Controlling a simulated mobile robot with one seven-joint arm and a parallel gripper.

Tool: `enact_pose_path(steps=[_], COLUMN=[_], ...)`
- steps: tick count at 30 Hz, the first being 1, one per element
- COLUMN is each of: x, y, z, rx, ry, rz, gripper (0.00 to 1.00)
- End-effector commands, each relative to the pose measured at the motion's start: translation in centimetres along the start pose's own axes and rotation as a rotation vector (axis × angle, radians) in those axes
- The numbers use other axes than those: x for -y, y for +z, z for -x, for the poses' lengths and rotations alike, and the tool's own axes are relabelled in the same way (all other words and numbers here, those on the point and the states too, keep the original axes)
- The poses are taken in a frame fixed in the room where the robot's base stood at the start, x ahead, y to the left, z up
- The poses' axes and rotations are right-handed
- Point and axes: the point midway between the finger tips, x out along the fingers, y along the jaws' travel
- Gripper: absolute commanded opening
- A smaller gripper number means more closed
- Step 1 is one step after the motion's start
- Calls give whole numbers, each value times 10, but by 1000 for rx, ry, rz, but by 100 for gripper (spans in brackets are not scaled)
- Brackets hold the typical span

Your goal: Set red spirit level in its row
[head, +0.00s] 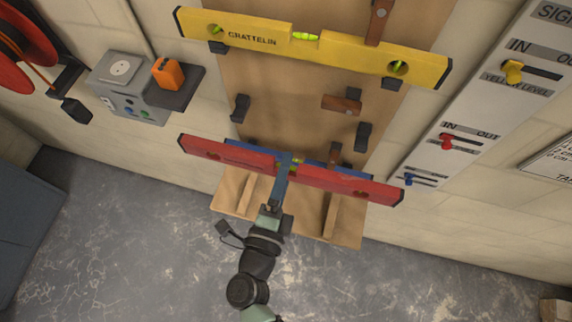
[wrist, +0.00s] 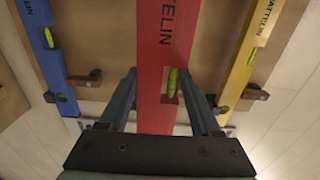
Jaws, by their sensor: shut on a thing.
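The red spirit level (head: 345,182) is held across the front of the wooden board, tilted down to the right in the head view. My gripper (head: 287,165) is shut on its middle, near the green vial. In the wrist view the red level (wrist: 154,50) runs between the fingers of my gripper (wrist: 158,95). The middle row's black hooks, left (head: 240,107) and right (head: 362,136), are empty, above the red level. A brown wooden catch (head: 341,104) sits between them.
The yellow level (head: 270,36) rests on the top hooks. The blue level (head: 323,153) is lower, partly hidden behind the red one. A sign panel with coloured sliders (head: 446,141) hangs right. A grey socket box (head: 128,85) and orange item (head: 168,73) are left.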

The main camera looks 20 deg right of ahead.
Motion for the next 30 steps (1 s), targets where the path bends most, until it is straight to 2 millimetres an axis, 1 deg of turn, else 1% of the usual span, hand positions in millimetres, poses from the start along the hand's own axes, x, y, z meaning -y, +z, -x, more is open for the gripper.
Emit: enact_pose_path(steps=[1, 8, 30], x=[2, 0, -5], y=[0, 0, 0], z=[-1, -12, -63], rx=[0, -2, -2], ry=[-4, -4, -4], rz=[0, 0, 0], gripper=[2, 2, 2])
